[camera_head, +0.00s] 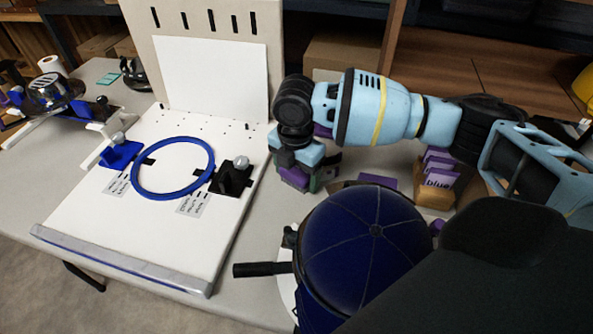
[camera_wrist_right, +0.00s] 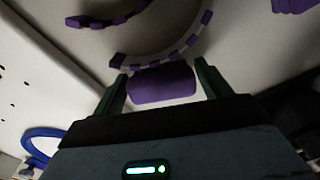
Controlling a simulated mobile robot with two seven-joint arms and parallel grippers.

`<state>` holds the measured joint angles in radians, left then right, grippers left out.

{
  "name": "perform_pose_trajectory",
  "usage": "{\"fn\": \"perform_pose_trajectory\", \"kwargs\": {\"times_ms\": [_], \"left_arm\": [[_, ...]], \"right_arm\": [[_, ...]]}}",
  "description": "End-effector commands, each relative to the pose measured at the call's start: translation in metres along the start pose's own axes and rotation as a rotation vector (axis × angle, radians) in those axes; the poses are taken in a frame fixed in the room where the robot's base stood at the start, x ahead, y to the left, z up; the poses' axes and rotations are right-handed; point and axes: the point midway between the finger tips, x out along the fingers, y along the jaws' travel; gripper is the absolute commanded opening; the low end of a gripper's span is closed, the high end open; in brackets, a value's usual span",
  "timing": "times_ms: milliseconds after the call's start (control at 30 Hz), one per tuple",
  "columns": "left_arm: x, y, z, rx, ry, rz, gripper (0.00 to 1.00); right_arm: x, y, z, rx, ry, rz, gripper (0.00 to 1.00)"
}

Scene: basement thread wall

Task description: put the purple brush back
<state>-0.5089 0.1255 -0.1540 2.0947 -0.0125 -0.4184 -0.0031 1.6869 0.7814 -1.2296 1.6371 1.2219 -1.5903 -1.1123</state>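My right gripper (camera_head: 297,176) points down at the table just right of the white board. In the right wrist view its two green fingers (camera_wrist_right: 161,75) stand on either side of a purple block-like piece (camera_wrist_right: 162,84). Its ends lie close to the fingertips; I cannot tell whether the fingers press on it. In the head view a bit of purple shows low between the fingers. I cannot tell whether this piece is the purple brush. Curved purple segmented pieces (camera_wrist_right: 190,42) lie beyond it in the wrist view. My left gripper is not in view.
A blue ring (camera_head: 210,163) stands on clamps on the white board (camera_head: 120,225). A dark blue cap (camera_head: 365,250) is right of the gripper in front. A box of purple cards (camera_head: 433,195) and a flat purple piece (camera_head: 377,180) lie to the right.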

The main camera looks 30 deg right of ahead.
Motion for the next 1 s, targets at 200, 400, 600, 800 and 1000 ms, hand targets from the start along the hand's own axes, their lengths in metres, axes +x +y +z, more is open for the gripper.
{"fn": "perform_pose_trajectory", "kwargs": {"times_ms": [200, 400, 600, 800, 1000], "left_arm": [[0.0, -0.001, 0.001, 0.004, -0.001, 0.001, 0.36], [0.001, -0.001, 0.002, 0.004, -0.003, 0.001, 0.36], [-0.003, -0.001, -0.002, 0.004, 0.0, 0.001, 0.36], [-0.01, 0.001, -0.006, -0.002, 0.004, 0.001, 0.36], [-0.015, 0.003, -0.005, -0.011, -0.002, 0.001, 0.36]], "right_arm": [[0.0, 0.0, 0.0, 0.0, 0.0, 0.0, 0.9], [-0.001, 0.0, 0.0, -0.001, -0.001, 0.001, 0.9], [-0.025, 0.001, 0.0, -0.001, 0.0, 0.003, 0.9], [-0.066, 0.001, 0.0, 0.0, -0.001, 0.004, 0.9], [-0.101, 0.001, -0.001, -0.001, 0.0, 0.004, 0.9]]}}
